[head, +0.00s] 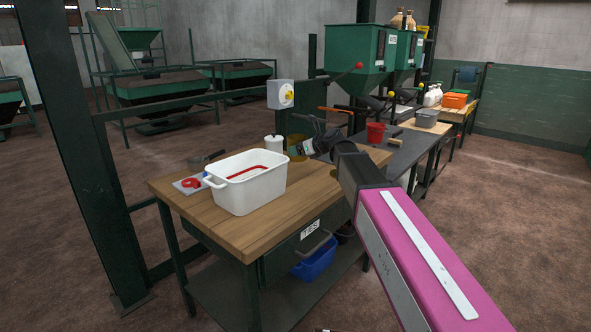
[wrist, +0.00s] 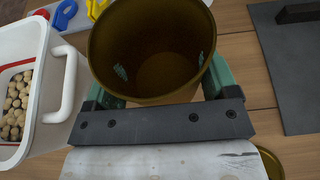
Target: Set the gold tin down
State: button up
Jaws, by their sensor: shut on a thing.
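The gold tin (wrist: 152,50) is an open round can, empty inside as far as I see in the wrist view. My gripper (wrist: 160,88) is shut on it, with a green finger on each side. In the head view a bit of the tin (head: 293,143) shows behind my gripper (head: 301,146), over the far part of the wooden workbench (head: 255,231). I cannot tell whether the tin's base touches the bench top.
A white tub (head: 248,198) stands left of the tin and holds pale round pieces. A white lidded pot (head: 273,146) is close by. A dark plate (wrist: 292,75) lies at the right in the wrist view. A gold round thing (wrist: 271,165) shows partly below.

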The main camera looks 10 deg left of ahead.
jog(key=shift+f, duration=3.2)
jog(key=shift+f, duration=0.1)
jog(key=o, duration=1.1)
jog(key=shift+s+d, duration=0.1)
jog(key=shift+d, duration=0.1)
jog(key=v, duration=1.1)
jog(key=shift+s+d+r, duration=0.2)
jog(key=shift+d+r, duration=0.05)
